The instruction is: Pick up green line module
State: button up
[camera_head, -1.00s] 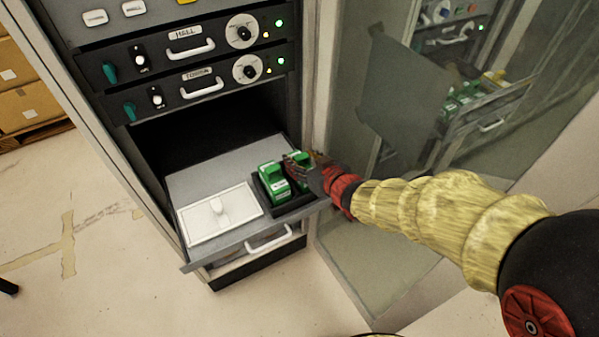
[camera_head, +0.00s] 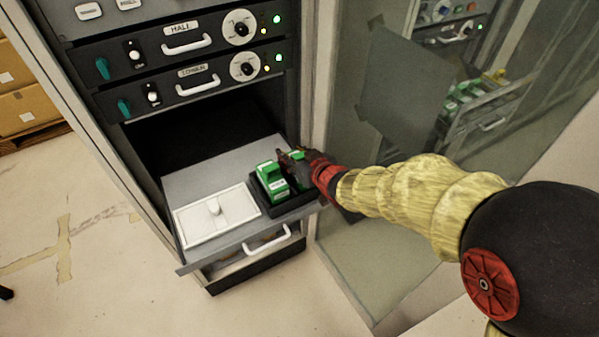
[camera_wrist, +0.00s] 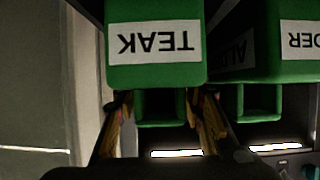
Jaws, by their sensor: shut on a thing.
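Two green line modules with white labels show at the right end of the pulled-out drawer. The nearer one, on the left, is a green module (camera_head: 271,184) in a black holder (camera_head: 292,205). The other green module (camera_head: 299,155) is partly hidden by my gripper (camera_head: 291,158). In the wrist view my gripper (camera_wrist: 162,118) is shut on a green module labelled TEAK (camera_wrist: 155,75), with a finger on each side of its handle part. A neighbouring module labelled ALDER (camera_wrist: 285,65) stands close on the right there. I cannot tell whether the TEAK module is clear of its holder.
The grey drawer (camera_head: 225,165) also carries a white lidded panel (camera_head: 240,207) on its left. Rack units with knobs and handles (camera_head: 192,88) stand above the drawer. A glass panel (camera_head: 390,240) is close on the right of my arm.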

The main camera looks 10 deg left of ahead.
jog(key=c, duration=0.6)
jog(key=shift+c, duration=0.6)
jog(key=shift+r, duration=0.1)
jog(key=shift+r, duration=0.5)
notch_tip(320, 180, up, 2)
jog(key=shift+r+p, duration=0.2)
jog(key=shift+p, duration=0.55)
jog(key=d+r+p, duration=0.1)
jog(key=r, duration=0.1)
jog(key=s+d+r+p, duration=0.2)
jog(key=d+r, duration=0.1)
jog(key=shift+r, duration=0.3)
jog(key=s+d+r+p, duration=0.3)
jog(key=s+d+p, duration=0.1)
jog(key=d, duration=0.4)
jog(key=shift+s+d+r+p, duration=0.2)
jog(key=shift+s+r+p, duration=0.1)
jog(key=shift+r+p, duration=0.1)
